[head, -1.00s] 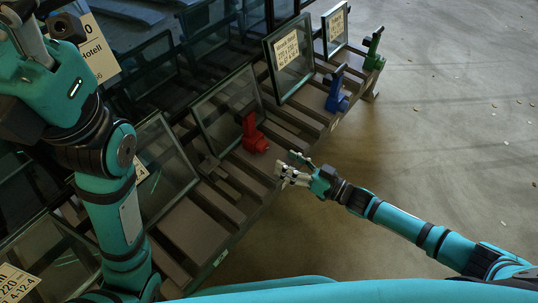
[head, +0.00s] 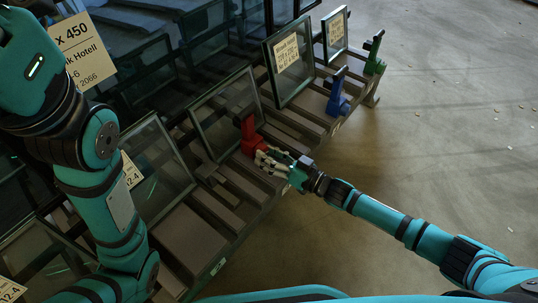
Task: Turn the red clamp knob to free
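The red clamp knob (head: 248,132) stands upright on the front edge of the dark slatted rack, in front of a framed glass pane (head: 222,110). My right gripper (head: 268,160) is at the lower right of the red clamp, its fingertips close against the clamp's base. The fingers look spread, with gaps between them. I cannot tell whether they touch the clamp. My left arm (head: 95,150) fills the left side; its gripper is out of the frame.
A blue clamp (head: 338,92) and a green clamp (head: 374,54) stand farther along the rack edge (head: 300,148). Labelled glass panes (head: 288,60) lean on the rack behind them. The concrete floor (head: 450,130) to the right is open.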

